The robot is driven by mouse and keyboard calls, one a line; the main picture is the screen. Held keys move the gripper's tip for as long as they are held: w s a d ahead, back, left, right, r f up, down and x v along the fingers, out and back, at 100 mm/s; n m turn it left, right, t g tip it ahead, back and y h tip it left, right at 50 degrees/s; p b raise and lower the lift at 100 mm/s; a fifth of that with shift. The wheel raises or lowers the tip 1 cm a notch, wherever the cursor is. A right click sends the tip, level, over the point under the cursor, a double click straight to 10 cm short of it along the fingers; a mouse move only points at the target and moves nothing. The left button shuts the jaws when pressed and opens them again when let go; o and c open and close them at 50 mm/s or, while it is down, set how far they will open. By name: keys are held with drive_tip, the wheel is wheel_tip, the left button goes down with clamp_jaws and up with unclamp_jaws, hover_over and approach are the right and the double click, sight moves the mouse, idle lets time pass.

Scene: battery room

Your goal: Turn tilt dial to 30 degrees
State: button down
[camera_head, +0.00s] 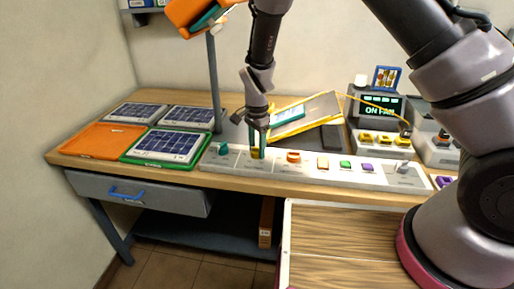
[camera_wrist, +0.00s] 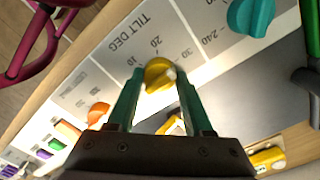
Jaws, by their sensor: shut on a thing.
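The tilt dial is a yellow knob (camera_wrist: 158,73) on the pale control strip, beside printed text "TILT DEG" and the marks 10, 20 and 30. It shows between my teal fingertips in the wrist view, and as a small yellow piece (camera_head: 256,154) in the head view. My gripper (camera_head: 258,143) points down at the strip from above. In the wrist view my gripper (camera_wrist: 158,78) is shut on the yellow dial, one finger on each side. The fingers partly cover the scale. I cannot tell which mark the dial points to.
A teal knob (camera_wrist: 252,14) sits beside the dial. An orange knob (camera_head: 293,156) and several coloured buttons line the strip (camera_head: 235,160). Behind are a tilted yellow-edged panel (camera_head: 306,113) and a grey post (camera_head: 214,85). Solar panels (camera_head: 166,145) lie left.

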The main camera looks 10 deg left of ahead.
drive_tip(key=shift+m, duration=0.3)
idle(0.4)
drive_tip(key=shift+c, duration=1.5)
unclamp_jaws()
drive_tip(key=shift+r, duration=0.1)
wheel_tip(320, 180, up, 11)
